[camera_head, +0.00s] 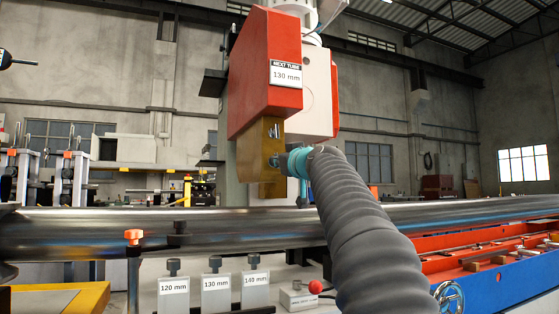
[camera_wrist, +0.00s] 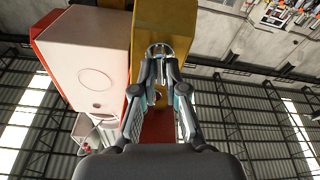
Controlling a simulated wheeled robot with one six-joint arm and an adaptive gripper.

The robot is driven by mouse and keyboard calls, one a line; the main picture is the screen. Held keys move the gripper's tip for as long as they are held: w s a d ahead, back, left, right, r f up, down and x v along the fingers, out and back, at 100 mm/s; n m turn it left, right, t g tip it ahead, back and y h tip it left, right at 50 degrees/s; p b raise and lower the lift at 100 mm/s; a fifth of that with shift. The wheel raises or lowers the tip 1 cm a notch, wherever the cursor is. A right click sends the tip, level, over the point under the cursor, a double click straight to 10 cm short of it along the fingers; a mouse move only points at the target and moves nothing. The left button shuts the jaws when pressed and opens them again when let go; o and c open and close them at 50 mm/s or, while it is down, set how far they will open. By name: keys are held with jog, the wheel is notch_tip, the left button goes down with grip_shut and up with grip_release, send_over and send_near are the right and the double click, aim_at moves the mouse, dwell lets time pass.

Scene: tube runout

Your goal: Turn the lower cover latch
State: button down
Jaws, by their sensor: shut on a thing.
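The yellow cover (camera_head: 246,155) hangs under a red housing; its face also fills the upper middle of the wrist view (camera_wrist: 184,22). An upper latch (camera_head: 275,131) shows on the cover, clear of my gripper. My gripper (camera_head: 279,163) is at the lower latch, low on the cover, and its fingers hide most of that latch. In the wrist view, my gripper (camera_wrist: 160,58) has its fingertips closed together at the cover, around the latch. The latch's exact angle is hard to tell.
The red housing (camera_head: 266,70) carries a "NEXT TUBE 130 mm" sign (camera_head: 285,75). A long steel tube (camera_head: 150,230) runs across below.

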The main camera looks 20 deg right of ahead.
jog(key=shift+a+r+m, duration=0.1)
jog(key=shift+m, duration=0.6)
jog(key=c, duration=1.2)
grip_release()
jog(key=shift+s, duration=0.1)
jog(key=shift+s+b, duration=1.55)
jog(key=shift+s, duration=1.35)
jog(key=s+f, duration=0.2)
jog(key=s, duration=1)
jog(key=shift+m, duration=0.3)
